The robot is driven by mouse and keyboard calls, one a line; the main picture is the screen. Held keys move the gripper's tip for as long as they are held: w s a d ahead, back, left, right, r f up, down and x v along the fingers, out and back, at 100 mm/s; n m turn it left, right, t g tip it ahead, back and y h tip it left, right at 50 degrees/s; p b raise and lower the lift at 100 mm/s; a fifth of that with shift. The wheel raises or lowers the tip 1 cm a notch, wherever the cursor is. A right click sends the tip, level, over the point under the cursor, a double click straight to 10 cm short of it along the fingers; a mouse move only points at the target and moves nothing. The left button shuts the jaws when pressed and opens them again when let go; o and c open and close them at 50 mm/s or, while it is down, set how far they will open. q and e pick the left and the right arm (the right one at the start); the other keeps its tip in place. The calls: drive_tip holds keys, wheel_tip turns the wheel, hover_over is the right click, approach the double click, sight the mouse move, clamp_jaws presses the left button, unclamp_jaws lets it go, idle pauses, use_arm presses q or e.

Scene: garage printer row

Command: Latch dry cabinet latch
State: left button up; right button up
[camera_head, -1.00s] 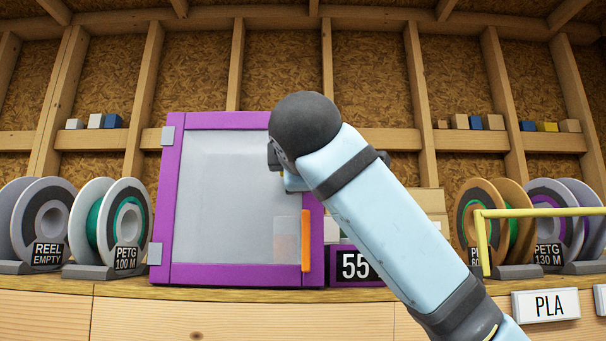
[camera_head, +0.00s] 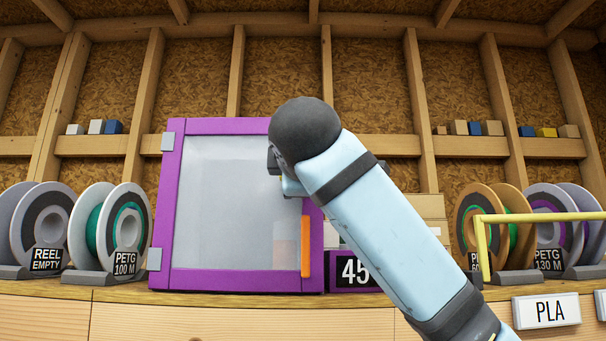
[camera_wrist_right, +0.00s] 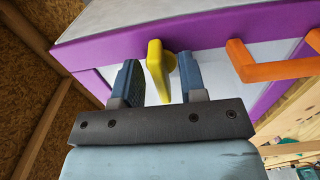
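The dry cabinet (camera_head: 245,280) has a purple frame and a pale see-through door (camera_head: 235,205), with grey hinges on its left side. An orange handle (camera_head: 306,246) stands upright on the right; it also shows in the right wrist view (camera_wrist_right: 265,68). The yellow latch (camera_wrist_right: 156,72) sticks out by the purple frame in the right wrist view. My right gripper (camera_wrist_right: 160,65) is open, its two fingers on either side of the latch with visible gaps. In the head view my right arm hides most of the latch area. My left gripper is not in view.
A display reading 45 (camera_head: 355,271) stands right of the cabinet, partly behind my arm. Filament spools stand left (camera_head: 122,235) and right (camera_head: 545,230) on the wooden bench. A yellow bar frame (camera_head: 540,216) and a PLA sign (camera_head: 548,310) are at the right.

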drive_tip(key=s+b, duration=0.3)
drive_tip(key=s, duration=1)
drive_tip(key=shift+s, duration=0.4)
